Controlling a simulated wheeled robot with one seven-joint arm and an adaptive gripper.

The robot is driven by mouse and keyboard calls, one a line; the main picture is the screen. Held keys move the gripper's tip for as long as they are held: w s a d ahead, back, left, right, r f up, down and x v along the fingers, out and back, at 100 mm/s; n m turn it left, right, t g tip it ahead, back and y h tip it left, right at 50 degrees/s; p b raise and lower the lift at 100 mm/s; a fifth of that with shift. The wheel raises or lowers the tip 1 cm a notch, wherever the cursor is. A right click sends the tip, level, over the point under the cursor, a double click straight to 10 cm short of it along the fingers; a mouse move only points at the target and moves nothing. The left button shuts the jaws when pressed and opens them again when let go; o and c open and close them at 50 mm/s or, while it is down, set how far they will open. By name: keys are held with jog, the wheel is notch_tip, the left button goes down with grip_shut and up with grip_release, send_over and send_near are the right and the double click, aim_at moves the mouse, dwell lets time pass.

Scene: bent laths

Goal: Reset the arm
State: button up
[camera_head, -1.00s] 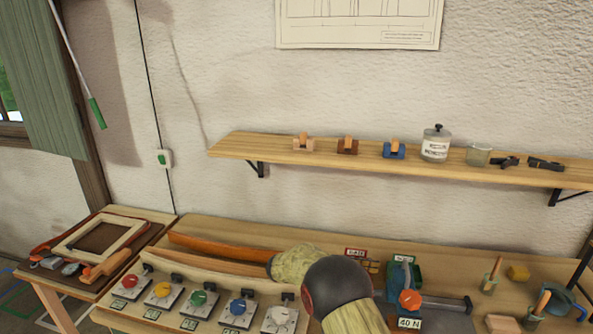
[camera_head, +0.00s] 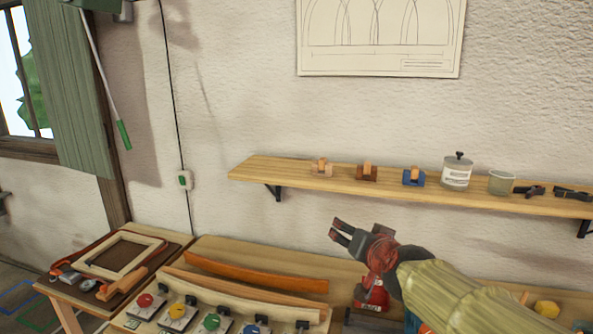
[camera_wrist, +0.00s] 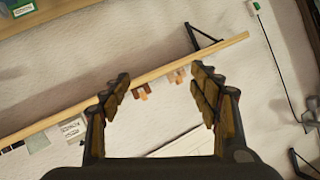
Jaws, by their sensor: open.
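My gripper (camera_head: 343,230) is raised above the bench in the head view, with my arm reaching in from the lower right. Its two fingers are apart and nothing is between them. In the wrist view my gripper (camera_wrist: 162,88) also shows open and empty, with the wall shelf seen tilted beyond the fingers. In the head view the gripper appears just below the shelf (camera_head: 290,178), apart from it. Part of the bench on the right is hidden behind my arm.
Bent laths (camera_head: 255,272) lie on the workbench (camera_head: 215,249). Several coloured knobs, one red (camera_head: 145,300), line its front. The shelf holds small blocks, a white jar (camera_head: 456,173) and dark clamps. A side table (camera_head: 66,288) with a wooden frame stands at left.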

jog(key=s+d+f+n+g, duration=0.1)
jog(key=s+f, duration=0.4)
jog(key=s, duration=0.5)
jog(key=s+d+f+n+g+h, duration=0.1)
jog(key=s+f+g, duration=0.3)
jog(key=s, duration=0.7)
jog(key=s+d+f+n+g, duration=0.1)
jog(key=s+d+f+g, duration=0.2)
jog(key=s, duration=0.8)
notch_tip(320, 180, down, 3)
jog(key=shift+d+r+n, duration=0.1)
jog(key=shift+d+n, duration=0.2)
jog(key=shift+d, duration=0.05)
